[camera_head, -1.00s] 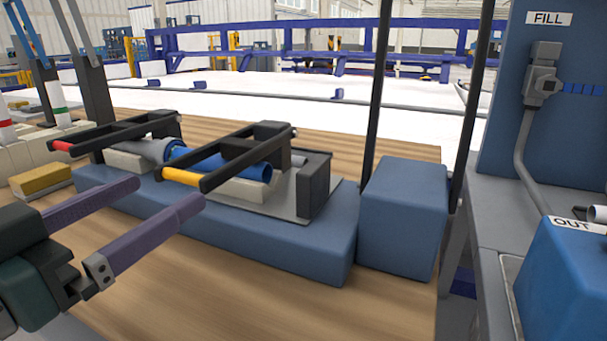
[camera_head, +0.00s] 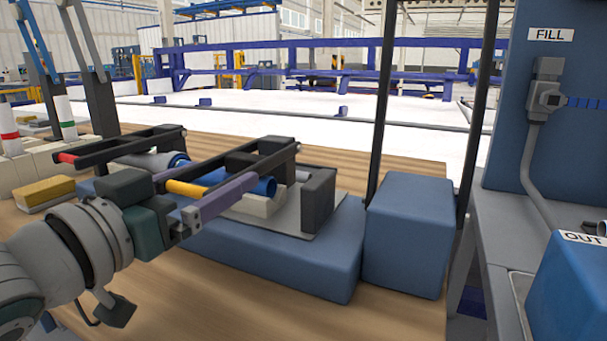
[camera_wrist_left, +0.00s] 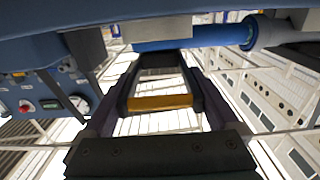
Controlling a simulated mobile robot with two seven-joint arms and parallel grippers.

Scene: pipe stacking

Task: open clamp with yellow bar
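The clamp with the yellow bar (camera_head: 187,188) has black arms and sits over a blue pipe (camera_head: 262,187) on the blue block. My left gripper (camera_head: 205,181) has its purple fingers spread on either side of the yellow bar, the near one in front of the clamp's arm. In the left wrist view the yellow bar (camera_wrist_left: 160,102) lies across the gap between the open fingers, close to the clamp's black side arms. I cannot tell whether the fingers touch it. My right gripper is not in view.
A second clamp with a red bar (camera_head: 68,158) stands to the left. A yellow block (camera_head: 45,192) lies further left. A blue box (camera_head: 408,235) stands to the right, with black posts behind it. The wooden table is clear in front.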

